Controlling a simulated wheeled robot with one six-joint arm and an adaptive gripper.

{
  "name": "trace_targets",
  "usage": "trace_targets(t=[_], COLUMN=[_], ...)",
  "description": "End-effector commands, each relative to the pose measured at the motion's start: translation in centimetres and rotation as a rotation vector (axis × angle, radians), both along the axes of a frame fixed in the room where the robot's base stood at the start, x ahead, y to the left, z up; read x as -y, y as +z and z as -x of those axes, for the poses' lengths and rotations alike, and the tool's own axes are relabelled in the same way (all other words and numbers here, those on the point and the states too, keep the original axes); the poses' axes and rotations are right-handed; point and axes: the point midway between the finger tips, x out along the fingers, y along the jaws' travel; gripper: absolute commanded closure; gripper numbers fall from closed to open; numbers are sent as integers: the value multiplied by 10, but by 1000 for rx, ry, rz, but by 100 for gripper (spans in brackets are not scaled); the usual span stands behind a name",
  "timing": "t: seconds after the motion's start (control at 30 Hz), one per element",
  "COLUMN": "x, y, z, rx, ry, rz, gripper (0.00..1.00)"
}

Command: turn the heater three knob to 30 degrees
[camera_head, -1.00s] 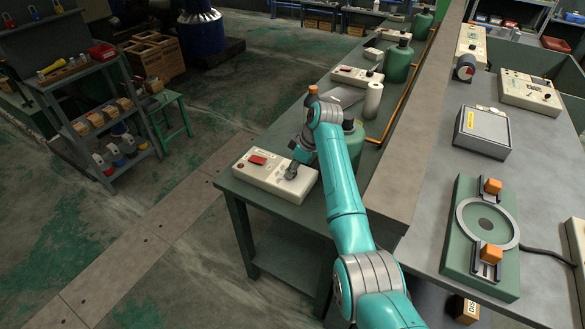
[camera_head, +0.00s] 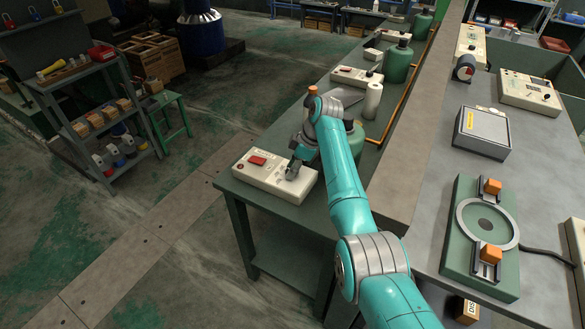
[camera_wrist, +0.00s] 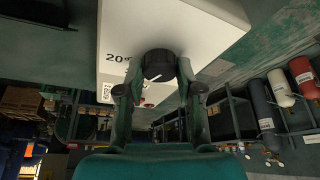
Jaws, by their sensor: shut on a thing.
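The heater box (camera_head: 255,181) is cream-white with a red switch (camera_head: 257,160) and sits at the near end of the green bench. Its heater label cannot be read. In the wrist view the white panel (camera_wrist: 205,25) shows a black round knob (camera_wrist: 158,64) with a white pointer line and a "20" marking beside it. My gripper (camera_head: 292,170) is over the right part of the box. In the wrist view my gripper (camera_wrist: 159,76) has its two fingers closed around the knob, one on each side. In the head view the knob is hidden by the gripper.
A second cream box (camera_head: 357,76), a white cylinder (camera_head: 373,100) and green cylinders (camera_head: 397,65) stand farther along the bench. At right, a grey table (camera_head: 420,230) holds a green fixture (camera_head: 463,258) with orange blocks. Open floor lies left of the bench.

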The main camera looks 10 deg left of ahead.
Motion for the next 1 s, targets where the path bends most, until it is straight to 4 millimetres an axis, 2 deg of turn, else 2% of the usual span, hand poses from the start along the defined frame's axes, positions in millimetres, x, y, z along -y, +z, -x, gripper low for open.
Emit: trace_targets(t=[0.03, 0.1, 0.13, 0.43, 0.57, 1.0], x=[0, 0, 0, 0, 4, 35], y=[-1, -1, -1, 1, 9, 83], z=[0, 0, 0, 0, -1, -4], rx=[0, 0, 0, 1, 1, 2], ry=[-1, -1, -1, -1, -1, -2], rz=[1, 1, 1, 0, 0, 1], gripper=[59, 42, 39, 39, 39, 39])
